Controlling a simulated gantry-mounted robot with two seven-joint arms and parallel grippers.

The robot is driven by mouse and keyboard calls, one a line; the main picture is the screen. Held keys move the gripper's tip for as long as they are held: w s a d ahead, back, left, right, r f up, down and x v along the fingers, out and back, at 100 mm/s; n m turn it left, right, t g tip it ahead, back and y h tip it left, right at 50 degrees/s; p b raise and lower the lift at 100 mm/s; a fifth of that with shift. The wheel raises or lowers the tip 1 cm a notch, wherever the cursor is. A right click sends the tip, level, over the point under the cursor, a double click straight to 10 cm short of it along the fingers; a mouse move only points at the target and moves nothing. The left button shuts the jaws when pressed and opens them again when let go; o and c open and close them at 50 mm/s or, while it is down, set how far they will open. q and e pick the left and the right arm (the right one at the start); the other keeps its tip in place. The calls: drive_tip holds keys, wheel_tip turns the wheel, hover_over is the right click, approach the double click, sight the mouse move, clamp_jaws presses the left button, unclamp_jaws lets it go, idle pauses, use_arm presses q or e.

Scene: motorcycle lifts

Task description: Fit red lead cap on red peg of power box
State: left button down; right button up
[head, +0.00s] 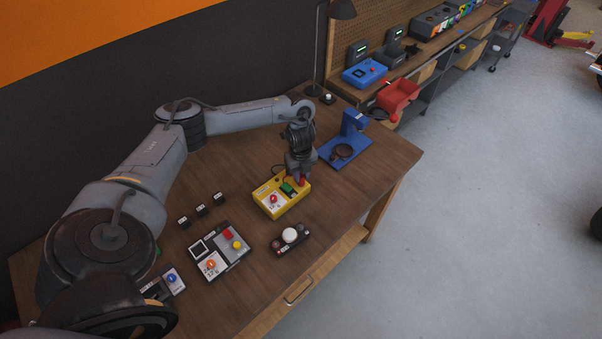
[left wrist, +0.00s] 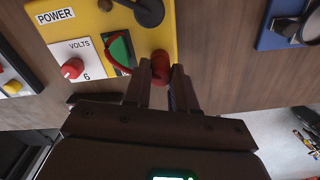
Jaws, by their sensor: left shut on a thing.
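The yellow power box (head: 291,206) stands on the wooden table, and it fills the upper left of the left wrist view (left wrist: 100,18). Its face carries a red knob (left wrist: 72,68) on a white VOLTS panel and a green panel (left wrist: 118,48). My left gripper (head: 301,180) points down over the box's right end. Its fingers are shut on the red lead cap (left wrist: 160,64), which shows between the fingertips in the left wrist view. A red lead shows beside the green panel. The red peg is not visible; I cannot tell whether the cap touches it. My right gripper is out of view.
A blue stand (head: 349,146) is behind and right of the box. A grey panel device (head: 233,258) and a small unit with a white dome (head: 290,236) are nearer. Several small black blocks (head: 201,211) lie to the left. The table's right end is clear.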

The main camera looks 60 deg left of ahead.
use_arm(q)
drive_tip(key=c, duration=0.8)
unclamp_jaws()
drive_tip(key=shift+c, duration=0.2)
drive_tip(key=o, duration=0.4)
drive_tip(key=shift+r, duration=0.2)
wheel_tip(320, 180, up, 4)
drive_tip(key=p, duration=0.4)
drive_tip(key=shift+f, duration=0.1)
drive_tip(key=shift+r+p, duration=1.85)
drive_tip(key=shift+r, duration=0.1)
